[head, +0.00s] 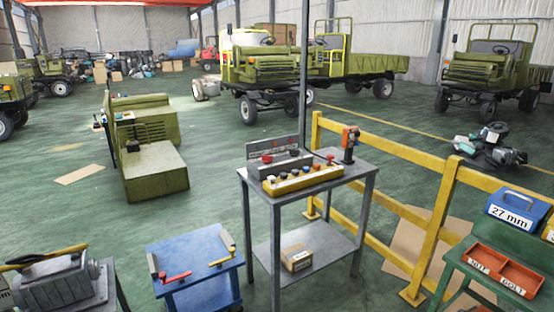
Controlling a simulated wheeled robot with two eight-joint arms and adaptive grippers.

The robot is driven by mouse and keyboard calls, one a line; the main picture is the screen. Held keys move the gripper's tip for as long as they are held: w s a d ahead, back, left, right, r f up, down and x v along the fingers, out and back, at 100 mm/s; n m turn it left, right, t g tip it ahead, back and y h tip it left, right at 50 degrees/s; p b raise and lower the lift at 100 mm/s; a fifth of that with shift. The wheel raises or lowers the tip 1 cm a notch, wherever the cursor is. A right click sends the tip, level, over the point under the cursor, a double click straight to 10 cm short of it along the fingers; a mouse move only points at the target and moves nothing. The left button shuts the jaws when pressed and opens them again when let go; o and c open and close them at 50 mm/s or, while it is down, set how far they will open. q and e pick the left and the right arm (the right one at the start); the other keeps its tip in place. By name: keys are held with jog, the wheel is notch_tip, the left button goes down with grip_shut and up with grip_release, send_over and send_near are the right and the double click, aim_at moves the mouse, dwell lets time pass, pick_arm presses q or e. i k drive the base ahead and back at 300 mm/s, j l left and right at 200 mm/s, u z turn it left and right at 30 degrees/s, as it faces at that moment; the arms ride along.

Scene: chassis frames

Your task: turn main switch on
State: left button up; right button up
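A grey metal table (345,176) stands in the middle of the head view with controls on it. A yellow control box (303,182) with several small knobs or buttons lies along its front. Behind it is a grey box (261,171) with a red knob (267,158) and a dark knob (294,152). A grey upright plate (272,148) with unreadable lettering stands at the back. An orange and black device (350,143) stands at the right rear corner. I cannot tell which control is the main switch, or its position. Neither of my grippers is in view.
A yellow railing (403,210) runs behind and right of the table. A blue cart (196,262) and a grey motor-like machine (57,283) stand front left. A green bench with a red tray (504,270) and a blue box (518,208) is at right. Green vehicles fill the back.

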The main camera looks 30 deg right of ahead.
aim_at(267, 158)
jog(key=i+l, duration=0.3)
jog(key=l, duration=0.15)
jog(key=i+l, duration=0.65)
jog(key=l, duration=0.25)
jog(key=i+l+u, duration=0.1)
jog(key=i+l, duration=0.25)
jog(key=l, duration=0.15)
